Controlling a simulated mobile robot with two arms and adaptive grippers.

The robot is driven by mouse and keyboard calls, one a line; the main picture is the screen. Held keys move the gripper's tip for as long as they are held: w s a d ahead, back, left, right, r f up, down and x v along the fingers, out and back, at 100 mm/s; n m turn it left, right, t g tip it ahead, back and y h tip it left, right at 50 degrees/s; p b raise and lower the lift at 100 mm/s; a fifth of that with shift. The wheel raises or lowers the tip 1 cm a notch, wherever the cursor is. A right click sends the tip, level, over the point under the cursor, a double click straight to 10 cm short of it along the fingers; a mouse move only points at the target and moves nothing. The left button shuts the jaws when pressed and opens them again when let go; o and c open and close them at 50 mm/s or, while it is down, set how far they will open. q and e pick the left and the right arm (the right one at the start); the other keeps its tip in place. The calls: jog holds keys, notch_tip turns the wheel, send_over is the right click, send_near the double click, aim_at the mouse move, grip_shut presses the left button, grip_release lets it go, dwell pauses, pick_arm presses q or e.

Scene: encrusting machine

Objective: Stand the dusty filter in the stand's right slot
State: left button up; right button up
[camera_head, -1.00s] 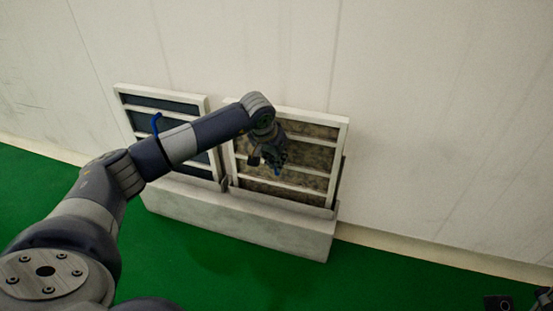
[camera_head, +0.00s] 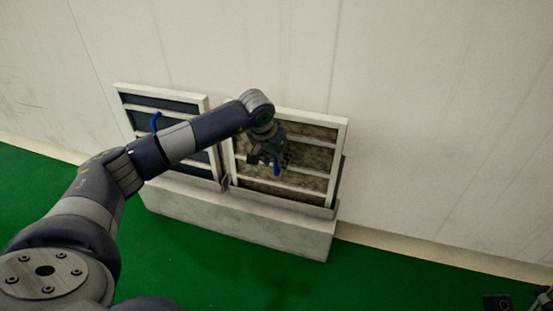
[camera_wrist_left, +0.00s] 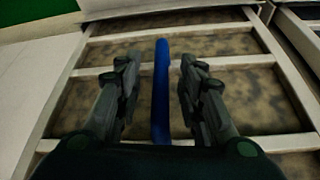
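The dusty filter (camera_head: 313,132) has a white barred frame and brown, mottled mesh. It stands upright, leaning back slightly, in the right slot of the pale stand (camera_head: 235,224), its lower edge behind the slot's front lip. It fills most of the left wrist view (camera_wrist_left: 222,80). My left gripper (camera_head: 277,165) is in front of its mesh. In the left wrist view my left gripper's fingers (camera_wrist_left: 160,75) are apart, one on each side of the filter's blue handle (camera_wrist_left: 161,95), with a gap on both sides. My arm hides the filter's upper left part.
A second filter (camera_head: 160,93) with dark blue mesh and a blue handle (camera_head: 155,122) stands in the left slot, partly behind my left arm. A pale wall is close behind the stand. Green floor is clear in front. Dark parts, possibly my right gripper, show at the bottom right corner.

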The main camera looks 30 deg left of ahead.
pick_arm(q)
jog(key=v, duration=1.1)
jog(key=shift+r, duration=0.25)
jog(key=shift+d, duration=0.1)
